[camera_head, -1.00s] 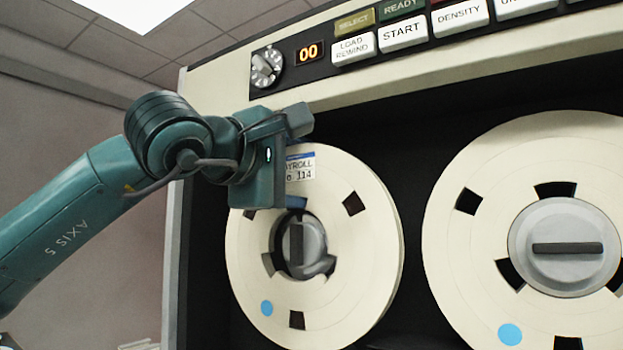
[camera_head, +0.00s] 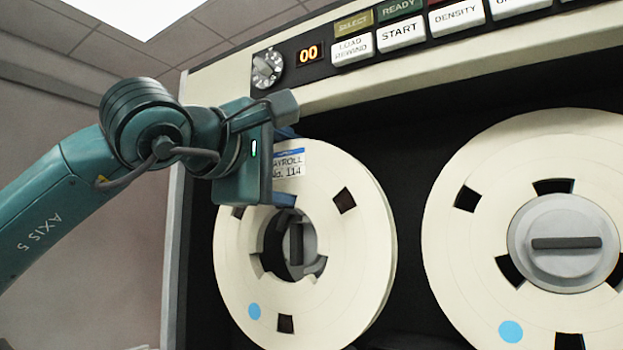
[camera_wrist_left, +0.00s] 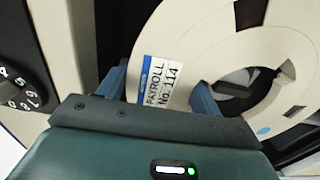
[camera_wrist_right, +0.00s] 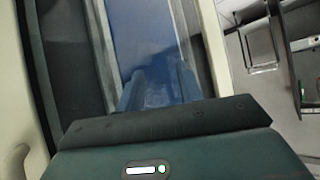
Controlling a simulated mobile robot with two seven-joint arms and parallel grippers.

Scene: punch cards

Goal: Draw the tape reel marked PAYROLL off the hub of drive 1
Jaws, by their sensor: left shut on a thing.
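The cream PAYROLL reel (camera_head: 345,265) stands upright at the left drive of the cabinet, with its "PAYROLL No. 114" label at the upper left. My left gripper (camera_head: 285,166) is shut on the reel near that label, one blue finger at the outer rim and one at the centre hole. In the left wrist view the reel (camera_wrist_left: 215,50) lies between both fingers. The grey hub (camera_head: 300,250) shows through the reel's hole, off centre and set back, with a dark gap at its left. My right gripper (camera_wrist_right: 160,88) shows only in its wrist view, against a blue surface; its opening is unclear.
A second cream reel (camera_head: 465,265) sits on the right-hand hub (camera_head: 565,245), close to the right of the PAYROLL reel. Above is the control panel with a knob (camera_head: 267,68), a "00" display (camera_head: 310,53) and several buttons. The cabinet's left edge is near my left arm.

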